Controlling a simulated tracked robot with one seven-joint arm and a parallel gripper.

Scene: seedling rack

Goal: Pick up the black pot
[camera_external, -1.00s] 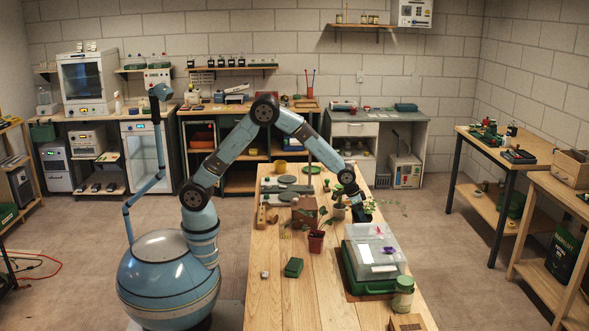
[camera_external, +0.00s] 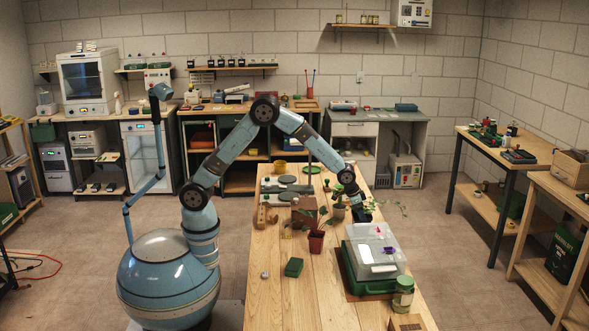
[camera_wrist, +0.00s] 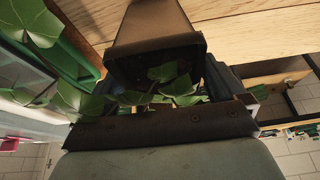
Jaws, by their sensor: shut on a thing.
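A dark, square-rimmed pot (camera_wrist: 157,28) shows in the wrist view, a plant with green leaves (camera_wrist: 170,82) at its mouth. My gripper (camera_external: 360,212) is at the right edge of the wooden table, behind the clear-lidded box. In the wrist view my gripper (camera_wrist: 168,88) is shut on the black pot, its jaws partly hidden by pot and leaves. The pot is mostly hidden in the outside view, where leaves (camera_external: 388,206) trail to the right of my gripper. I cannot tell whether the pot touches the table.
A clear lid (camera_external: 377,250) on a green tray (camera_external: 366,286) stands in front of my gripper. A jar (camera_external: 403,294) stands near the front right. The table's front left is mostly clear.

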